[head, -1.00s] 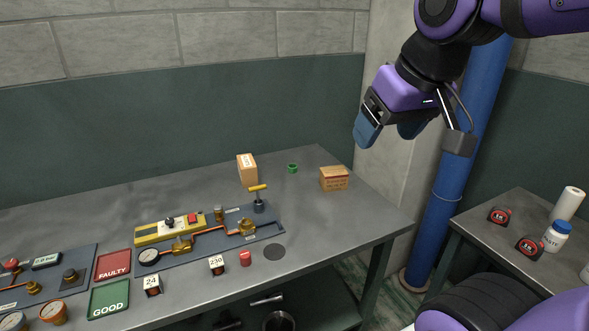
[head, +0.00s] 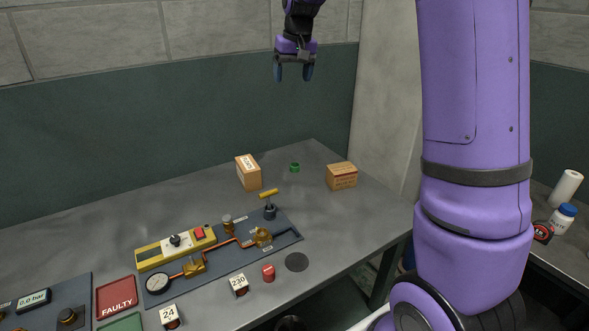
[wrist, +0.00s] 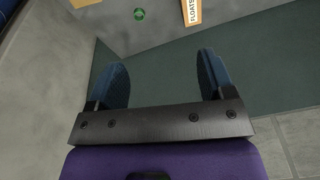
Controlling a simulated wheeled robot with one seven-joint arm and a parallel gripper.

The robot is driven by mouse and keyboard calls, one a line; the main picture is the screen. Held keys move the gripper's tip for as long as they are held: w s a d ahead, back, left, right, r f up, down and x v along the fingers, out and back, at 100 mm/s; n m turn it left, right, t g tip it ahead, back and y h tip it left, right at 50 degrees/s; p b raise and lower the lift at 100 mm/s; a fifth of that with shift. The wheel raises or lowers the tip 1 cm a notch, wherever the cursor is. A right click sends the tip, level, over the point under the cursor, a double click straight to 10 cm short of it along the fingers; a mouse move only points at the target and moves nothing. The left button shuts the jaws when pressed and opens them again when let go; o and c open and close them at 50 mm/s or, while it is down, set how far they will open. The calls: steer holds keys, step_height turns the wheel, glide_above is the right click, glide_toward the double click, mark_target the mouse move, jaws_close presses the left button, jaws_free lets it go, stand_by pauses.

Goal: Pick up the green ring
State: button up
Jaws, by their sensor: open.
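The green ring (head: 294,168) lies on the grey table near its back right corner, between two cardboard boxes. In the wrist view the ring (wrist: 139,14) is near the top edge, beyond my fingertips. My gripper (head: 293,76) is open and empty, high above the back of the table with its fingers pointing down. It also shows in the wrist view (wrist: 160,75), with its two blue fingers spread apart. Nothing covers the ring.
One cardboard box (head: 248,172) stands left of the ring and another (head: 341,176) stands right of it. A gauge manifold board (head: 220,252) with a yellow T-handle (head: 268,194) is in front. The wall (head: 180,130) rises directly behind the table.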

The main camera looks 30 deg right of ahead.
steer(key=w+d+f+g, duration=0.1)
steer(key=w+d+f, duration=0.5)
steer(key=w+f, duration=0.7)
steer(key=g, duration=0.1)
glide_above(295, 165)
steer(key=s, duration=0.2)
step_height(295, 165, down, 20)
steer(key=shift+m, duration=0.4)
steer(key=f, duration=0.7)
steer(key=a+f, duration=0.1)
steer(key=f, duration=0.2)
steer(key=shift+w+f, duration=0.15)
steer(key=shift+w, duration=0.1)
steer(key=c, duration=1)
